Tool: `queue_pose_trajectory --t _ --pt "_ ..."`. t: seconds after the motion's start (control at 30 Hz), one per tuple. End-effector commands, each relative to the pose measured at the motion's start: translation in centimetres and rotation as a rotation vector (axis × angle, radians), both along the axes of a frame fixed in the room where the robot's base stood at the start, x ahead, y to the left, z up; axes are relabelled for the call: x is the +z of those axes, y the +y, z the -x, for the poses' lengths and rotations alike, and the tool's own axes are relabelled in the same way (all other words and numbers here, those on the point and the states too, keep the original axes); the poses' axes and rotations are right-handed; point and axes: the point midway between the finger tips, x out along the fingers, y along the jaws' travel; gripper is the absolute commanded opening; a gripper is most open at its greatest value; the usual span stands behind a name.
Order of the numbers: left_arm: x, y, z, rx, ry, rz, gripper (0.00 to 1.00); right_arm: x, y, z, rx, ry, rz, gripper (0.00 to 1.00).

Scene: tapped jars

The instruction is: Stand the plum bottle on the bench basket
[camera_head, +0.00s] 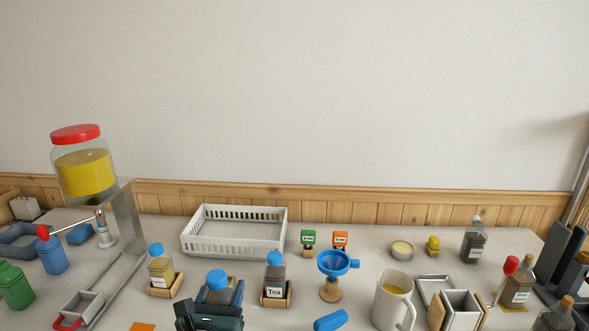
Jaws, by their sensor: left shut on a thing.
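The bench basket (233,250) is white with slatted walls and looks empty. It stands at the back of the bench, left of the middle. My left gripper (219,299) is at the bottom edge of the view, in front of the basket. It is shut on a blue-capped bottle (217,281), which looks upright. The gripper hides most of this bottle, and no label shows, so I cannot tell from the picture whether it is the plum one. My right gripper is not in view.
A yellow-filled bottle (160,269) and a Tea bottle (274,272) stand in wooden holders either side of the gripper. A blue funnel (334,263) and a white mug (392,302) are to the right. A tapped jar (84,172) stands at left.

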Motion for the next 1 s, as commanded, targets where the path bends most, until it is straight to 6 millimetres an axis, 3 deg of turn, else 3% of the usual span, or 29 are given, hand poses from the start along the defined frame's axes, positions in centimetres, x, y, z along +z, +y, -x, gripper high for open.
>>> queue_pose_trajectory --t 0.03,0.2,0.4,0.6,1.0 --pt "-0.2 0.3 1.9 0.001 0.002 0.003 0.16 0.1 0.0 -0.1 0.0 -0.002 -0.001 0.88" --pt "0.4 1.4 7.6 0.013 0.001 0.004 0.16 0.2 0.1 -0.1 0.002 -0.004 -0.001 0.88" --pt "2.0 2.5 12.5 0.027 -0.003 -0.003 0.16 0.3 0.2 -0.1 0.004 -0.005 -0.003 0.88" --pt "2.8 3.0 14.3 0.033 -0.005 -0.008 0.16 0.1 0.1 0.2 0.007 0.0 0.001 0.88" --pt "2.9 3.0 14.4 0.033 -0.006 -0.009 0.16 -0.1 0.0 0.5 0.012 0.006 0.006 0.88"
